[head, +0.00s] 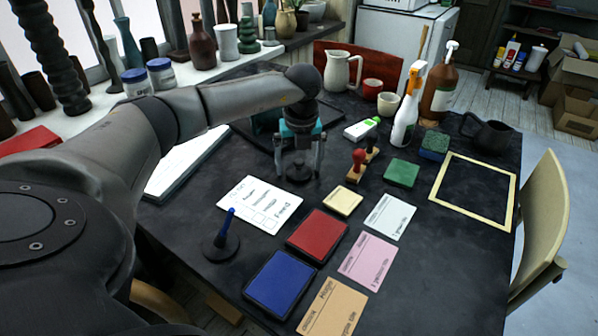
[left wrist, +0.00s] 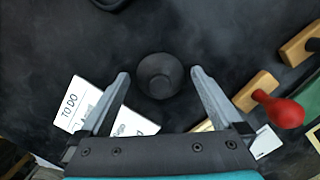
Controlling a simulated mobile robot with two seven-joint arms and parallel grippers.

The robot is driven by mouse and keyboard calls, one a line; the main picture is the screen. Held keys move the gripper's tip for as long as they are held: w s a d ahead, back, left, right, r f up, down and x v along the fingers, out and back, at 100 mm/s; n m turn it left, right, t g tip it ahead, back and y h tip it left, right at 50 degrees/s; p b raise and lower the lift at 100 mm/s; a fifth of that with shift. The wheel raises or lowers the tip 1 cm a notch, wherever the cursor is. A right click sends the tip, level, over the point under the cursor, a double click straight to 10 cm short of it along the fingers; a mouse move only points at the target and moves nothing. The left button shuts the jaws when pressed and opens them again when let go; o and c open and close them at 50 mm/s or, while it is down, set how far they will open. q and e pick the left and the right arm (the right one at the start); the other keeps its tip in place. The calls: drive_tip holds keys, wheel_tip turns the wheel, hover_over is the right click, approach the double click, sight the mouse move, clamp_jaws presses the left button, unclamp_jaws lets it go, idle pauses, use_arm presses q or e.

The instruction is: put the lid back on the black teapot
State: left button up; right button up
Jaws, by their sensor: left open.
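The black teapot (head: 490,134) stands at the right of the table, far from my left gripper. A small dark round piece, which looks like the lid (left wrist: 160,76), lies between the fingers in the left wrist view. My left gripper (head: 299,172) points down over the middle of the table, and its fingers are apart. In the left wrist view, the open fingertips (left wrist: 160,90) are on either side of the round piece, with gaps showing. In the head view the piece is dark and hard to make out. My right gripper is not in view.
A red-knobbed stamp (head: 357,162) stands just right of my left gripper, and a TO DO card (head: 262,203) lies in front. Ink pads, cards and a wooden frame (head: 433,205) cover the front and right.

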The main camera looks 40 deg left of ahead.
use_arm(q)
drive_tip(key=shift+c, duration=0.2)
drive_tip(key=c, duration=1.2)
drive_tip(key=shift+r, duration=0.15)
drive_tip(key=shift+r, duration=0.15)
drive_tip(key=shift+r+p, duration=0.4)
drive_tip(key=shift+r, duration=0.3)
wheel_tip(320, 180, up, 8)
drive_tip(key=p, duration=0.2)
drive_tip(key=shift+r+p, duration=0.2)
drive_tip(key=shift+p, duration=0.15)
wheel_tip(320, 180, up, 8)
drive_tip(key=p, duration=0.2)
hover_over(299, 161)
drive_tip(key=shift+r+p, duration=0.4)
drive_tip(key=shift+r, duration=0.45)
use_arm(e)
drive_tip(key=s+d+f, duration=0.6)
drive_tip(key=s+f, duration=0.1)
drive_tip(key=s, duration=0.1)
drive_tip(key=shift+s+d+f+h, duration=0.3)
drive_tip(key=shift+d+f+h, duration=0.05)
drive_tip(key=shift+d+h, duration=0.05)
